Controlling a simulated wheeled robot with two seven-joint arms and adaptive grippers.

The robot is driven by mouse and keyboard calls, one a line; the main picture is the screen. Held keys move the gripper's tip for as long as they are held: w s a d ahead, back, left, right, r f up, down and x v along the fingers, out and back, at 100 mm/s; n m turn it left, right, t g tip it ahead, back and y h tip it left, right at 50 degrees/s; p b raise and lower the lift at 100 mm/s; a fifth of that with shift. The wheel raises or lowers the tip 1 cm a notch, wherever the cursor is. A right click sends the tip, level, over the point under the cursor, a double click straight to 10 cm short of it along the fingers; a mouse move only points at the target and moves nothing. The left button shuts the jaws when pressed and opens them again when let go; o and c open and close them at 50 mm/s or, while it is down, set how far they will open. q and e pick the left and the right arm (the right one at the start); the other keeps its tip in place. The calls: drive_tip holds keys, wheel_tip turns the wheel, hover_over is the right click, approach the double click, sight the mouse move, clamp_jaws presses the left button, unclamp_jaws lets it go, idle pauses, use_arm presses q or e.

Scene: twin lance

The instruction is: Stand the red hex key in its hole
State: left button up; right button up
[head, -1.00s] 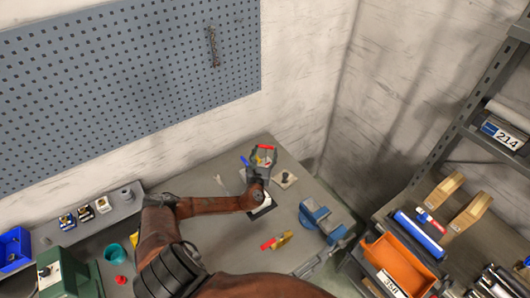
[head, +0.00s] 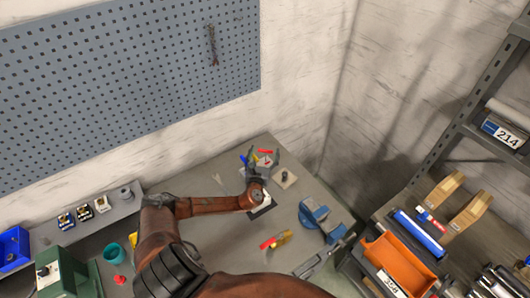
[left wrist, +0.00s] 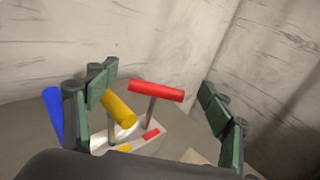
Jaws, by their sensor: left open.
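The red hex key (left wrist: 155,91) has a T-shaped handle and a grey shaft that runs down to a pale block (left wrist: 166,140), just behind a red mark on it. It looks close to upright; the hole itself is hidden. A yellow-handled key (left wrist: 118,108) stands to its left, and a blue-handled one (left wrist: 53,115) is farther left, partly behind a finger. In the head view the red handle (head: 264,151) shows at the gripper. My left gripper (head: 263,157) is open, its fingers spread on either side of the red handle without visible contact. My right gripper is out of view.
A blue vise (head: 316,214) stands to the right on the bench. A red and yellow item (head: 281,239) lies in front. A teal cup (head: 113,253) and a green machine (head: 62,272) are at the left. A shelf with an orange bin (head: 392,262) is at the right.

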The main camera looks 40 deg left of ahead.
use_arm(q)
wheel_tip(320, 180, up, 10)
idle(0.4)
drive_tip(key=shift+w, duration=0.1)
